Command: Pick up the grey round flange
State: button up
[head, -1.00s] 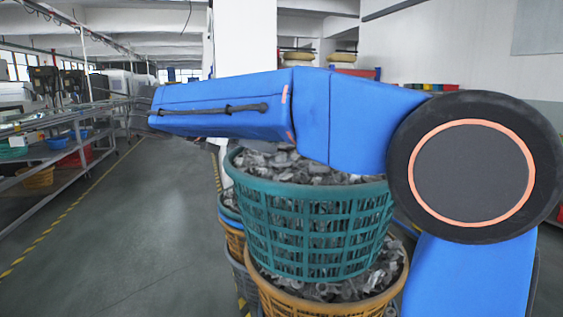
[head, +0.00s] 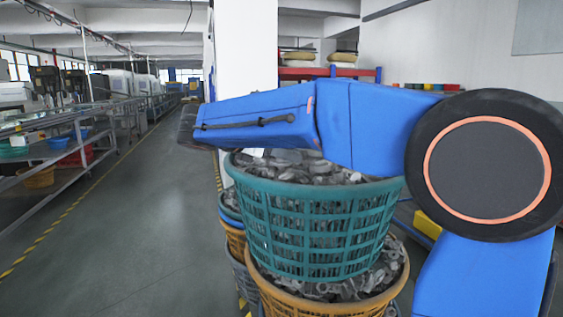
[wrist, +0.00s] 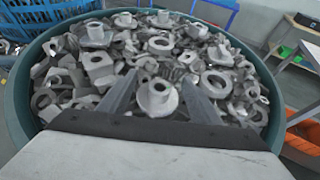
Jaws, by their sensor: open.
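Several grey round flanges with raised hubs lie among loose grey metal parts in the wrist view. One grey round flange (wrist: 158,97) lies in the middle, between the fingers of my gripper (wrist: 160,80) as seen from above. Other similar flanges lie farther off, one at the upper left (wrist: 95,33). My gripper is open and I see nothing held in it. I cannot tell how far its fingertips are above the parts. The parts fill a teal basket (head: 315,225) in the head view. There my gripper's fingers are not clearly visible and my arm covers part of the basket's top.
The teal basket stands on an orange basket (head: 280,298) of similar parts. More stacked baskets (head: 235,240) stand close behind to the left. A white pillar (head: 245,60) rises behind. The floor aisle (head: 140,210) at left is clear, beside metal shelving (head: 65,150).

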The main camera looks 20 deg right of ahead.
jog(key=c, duration=1.5)
jog(key=shift+o, duration=0.2)
